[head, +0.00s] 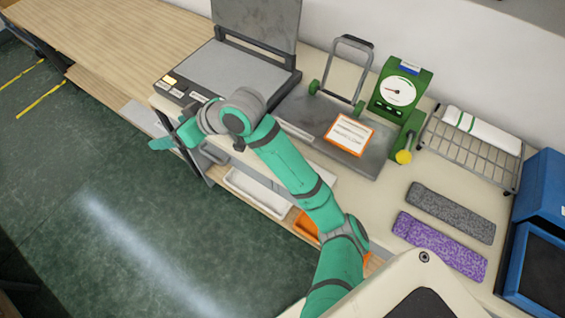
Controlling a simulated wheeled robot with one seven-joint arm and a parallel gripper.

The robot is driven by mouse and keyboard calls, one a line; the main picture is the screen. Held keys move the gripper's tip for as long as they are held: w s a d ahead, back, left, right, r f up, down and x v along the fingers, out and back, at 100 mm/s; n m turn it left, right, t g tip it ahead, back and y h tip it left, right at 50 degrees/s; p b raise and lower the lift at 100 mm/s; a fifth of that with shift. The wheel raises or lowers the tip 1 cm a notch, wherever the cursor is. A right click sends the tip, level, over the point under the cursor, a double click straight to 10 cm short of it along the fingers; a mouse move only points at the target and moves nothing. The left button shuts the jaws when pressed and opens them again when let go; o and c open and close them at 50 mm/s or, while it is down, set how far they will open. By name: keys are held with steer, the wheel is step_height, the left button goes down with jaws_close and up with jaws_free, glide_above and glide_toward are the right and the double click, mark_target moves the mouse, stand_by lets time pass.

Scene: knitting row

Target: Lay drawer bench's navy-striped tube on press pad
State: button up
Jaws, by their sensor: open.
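A press with its grey lid raised stands on the bench at the back. Its flat light-grey pad (222,72) is bare. My green gripper (166,139) is open and empty, in front of the press near the bench's front edge. I see no navy-striped tube. A white rolled tube with green stripes (481,130) lies on a wire rack at the right. Under the bench front, an open white drawer or tray (258,189) is partly hidden by my arm, and I cannot see all of its inside.
A green dial device (400,90) and an orange-framed card (349,134) stand right of the press. Grey (451,212) and purple (440,246) speckled pads lie front right, beside a blue machine (540,225). An orange bin (306,226) sits below. The green floor at left is clear.

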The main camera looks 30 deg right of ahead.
steer(key=s+d+f+g+h, duration=0.2)
steer(key=s+d+g+h, duration=0.2)
steer(key=s+d, duration=0.7)
steer(key=s+d+f+g+h, duration=0.25)
steer(key=s+d+g, duration=0.35)
steer(key=d, duration=0.9)
steer(key=shift+m+t+h, duration=0.3)
steer(key=shift+t+h, duration=0.05)
steer(key=shift+t, duration=0.35)
steer(key=shift+s+f, duration=0.25)
steer(key=shift+f, duration=1.4)
steer(key=shift+s+f, duration=0.2)
steer(key=shift+f, duration=1.5)
steer(key=shift+s+f, duration=0.25)
steer(key=shift+f, duration=1.4)
steer(key=c, duration=1.1)
